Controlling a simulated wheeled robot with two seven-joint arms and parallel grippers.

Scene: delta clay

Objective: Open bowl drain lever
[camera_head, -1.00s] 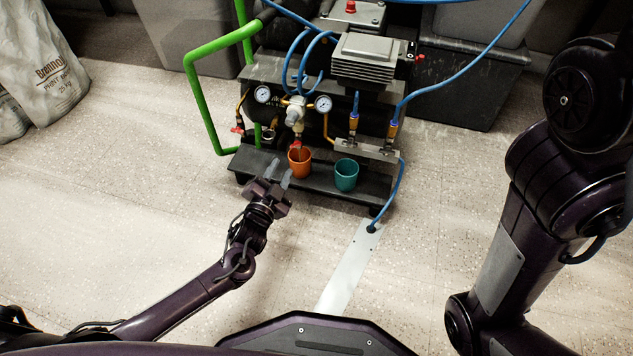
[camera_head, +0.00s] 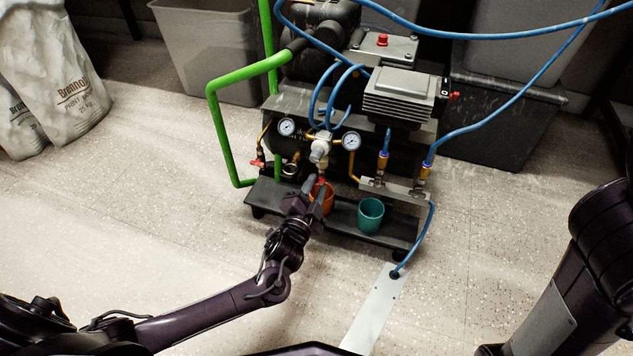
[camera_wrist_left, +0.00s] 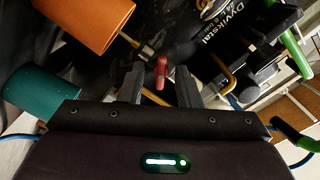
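The bowl drain lever is a small red lever (camera_head: 321,180) under the pale filter bowl (camera_head: 320,150), just above the orange cup (camera_head: 325,203). In the left wrist view the red lever (camera_wrist_left: 161,72) shows between the fingertips, with a gap on each side. My left gripper (camera_head: 314,181) is open in front of the lever and partly covers the orange cup. In the wrist view its two dark fingers (camera_wrist_left: 160,80) stand apart. Whether the lever is fully inside them is hard to tell. My right gripper is out of view.
A teal cup (camera_head: 370,214) stands on the black base shelf (camera_head: 345,230) right of the orange cup. Two gauges (camera_head: 287,127) flank the filter. Another red handle (camera_head: 257,163) is at left, near the green pipe (camera_head: 218,130). Floor in front is largely clear.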

